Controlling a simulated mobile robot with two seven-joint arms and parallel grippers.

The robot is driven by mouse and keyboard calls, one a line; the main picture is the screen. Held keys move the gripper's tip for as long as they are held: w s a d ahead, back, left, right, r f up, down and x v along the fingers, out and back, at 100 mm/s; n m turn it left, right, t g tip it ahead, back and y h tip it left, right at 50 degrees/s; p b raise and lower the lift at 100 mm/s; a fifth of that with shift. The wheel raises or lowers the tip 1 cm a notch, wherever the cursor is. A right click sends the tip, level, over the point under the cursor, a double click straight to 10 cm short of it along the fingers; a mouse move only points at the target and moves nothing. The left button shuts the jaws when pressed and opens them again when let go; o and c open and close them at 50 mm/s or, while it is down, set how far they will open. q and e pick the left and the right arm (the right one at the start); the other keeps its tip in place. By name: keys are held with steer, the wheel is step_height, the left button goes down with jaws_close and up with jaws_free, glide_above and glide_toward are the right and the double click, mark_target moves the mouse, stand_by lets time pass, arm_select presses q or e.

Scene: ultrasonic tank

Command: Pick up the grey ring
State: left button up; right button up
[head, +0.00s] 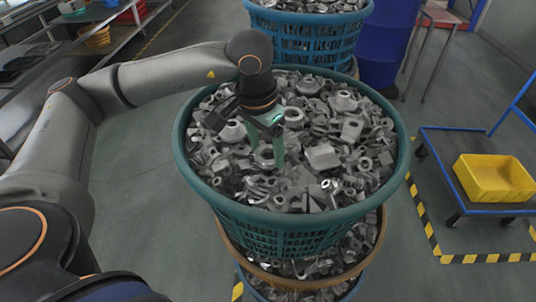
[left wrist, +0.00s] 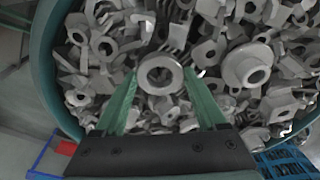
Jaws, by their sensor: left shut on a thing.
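The grey ring (left wrist: 160,74) is a flat round part with a hole in its middle, and it sits between the green fingertips of my left gripper (left wrist: 158,88) in the left wrist view. The fingers are shut on its two sides. In the head view the left gripper (head: 266,153) points down into the teal basket (head: 290,222), among many loose grey metal parts. The ring (head: 264,157) shows only partly there, between the fingers. I cannot tell whether it is clear of the parts beneath. My right gripper is not in view.
A blue basket (head: 312,38) of similar parts stands behind, near a blue drum (head: 387,45). At the right, a blue cart (head: 462,195) carries a yellow bin (head: 494,178). The teal basket is stacked on another filled basket. Grey floor is open on either side.

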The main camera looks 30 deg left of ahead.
arm_select(q)
steer(key=c, duration=0.6)
steer(key=shift+r, duration=0.15)
